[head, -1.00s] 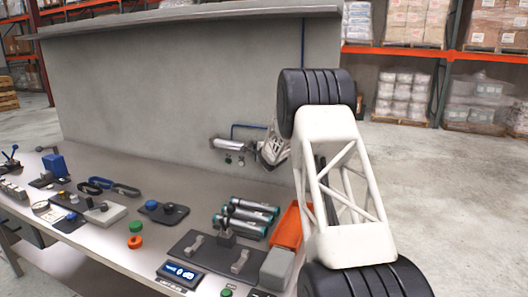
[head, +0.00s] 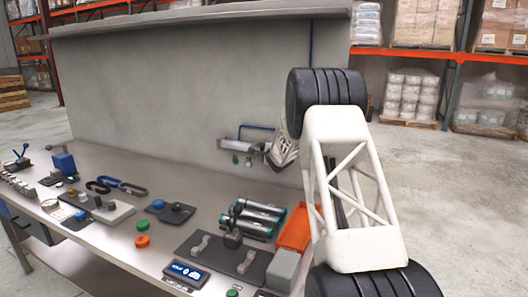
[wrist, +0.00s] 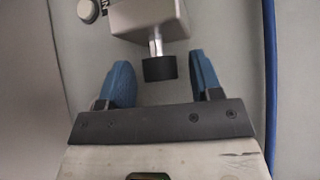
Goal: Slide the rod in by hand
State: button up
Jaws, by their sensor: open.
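A grey cylinder (head: 238,145) is fixed to the grey back wall above the bench. In the wrist view its squared end (wrist: 148,18) is at the top, and a short shiny rod (wrist: 156,44) sticks out of it, ending in a black tip (wrist: 160,69). My gripper (wrist: 162,78) is open, with one blue finger on each side of the black tip and a visible gap to both. In the head view my gripper (head: 268,153) is at the cylinder's right end, small and partly hidden by my arm.
A blue pipe (head: 258,127) runs on the wall beside the cylinder. On the bench below lie several teal-ended cylinders (head: 252,218), an orange bin (head: 295,228), a dark plate with grey clamps (head: 225,252) and a blue display (head: 187,272). An overhead ledge (head: 200,17) tops the wall.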

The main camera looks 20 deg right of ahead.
jog(key=s+r, duration=0.1)
jog(key=s, duration=0.6)
dwell(0.3)
dwell(0.4)
jog(key=s+a+r+n+g+h, duration=0.1)
jog(key=s+a+r+n+g, duration=0.25)
jog(key=s, duration=0.55)
jog(key=s+a+r+n+g+h, duration=0.1)
jog(key=s+a+r+n, duration=0.1)
jog(key=s+a+r, duration=0.6)
jog(key=s+a+r+n+g, duration=0.1)
jog(key=s+a+n+g, duration=0.15)
jog(key=s, duration=0.85)
jog(key=s+a+f+n+g, duration=0.2)
jog(key=s+a+n, duration=0.1)
jog(key=s, duration=1.1)
jog(key=s+a+f+n+g+y, duration=0.1)
jog(key=s+a+n, duration=0.3)
jog(key=s, duration=1.1)
jog(key=s+a+f+n+g, duration=0.2)
jog(key=s+a+n+g, duration=0.1)
jog(key=s, duration=1.2)
jog(key=a+n, duration=0.1)
jog(key=a, duration=0.1)
jog(key=shift+a+f+g+y, duration=0.4)
